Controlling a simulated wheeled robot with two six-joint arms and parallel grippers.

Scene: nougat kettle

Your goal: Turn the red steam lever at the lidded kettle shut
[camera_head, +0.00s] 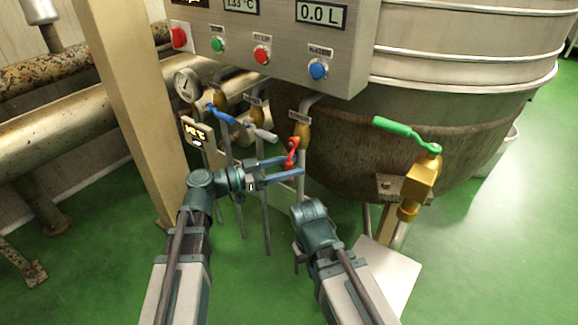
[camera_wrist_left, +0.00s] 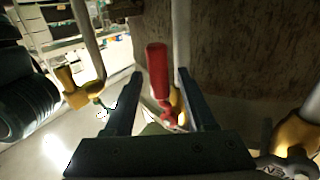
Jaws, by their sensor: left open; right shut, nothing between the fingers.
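The red steam lever (camera_head: 292,154) hangs from a brass valve on the rightmost of the pipes under the control panel, beside the kettle (camera_head: 455,65). The kettle's lid is out of view. My left gripper (camera_head: 296,166) is open at the lever, one finger on each side of its line. In the left wrist view, the lever's red handle (camera_wrist_left: 157,70) stands between the two fingers (camera_wrist_left: 160,78); contact cannot be made out. My right gripper (camera_head: 309,211) is shut and empty, lower and nearer; its fingers are mostly hidden by its own wrist.
A blue lever (camera_head: 219,114) and a grey lever (camera_head: 262,134) sit on pipes to the left. A green lever (camera_head: 402,133) tops a brass valve at right. The control panel (camera_head: 285,70) overhangs the pipes. A tan post (camera_head: 130,95) stands at left. Green floor lies open at right.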

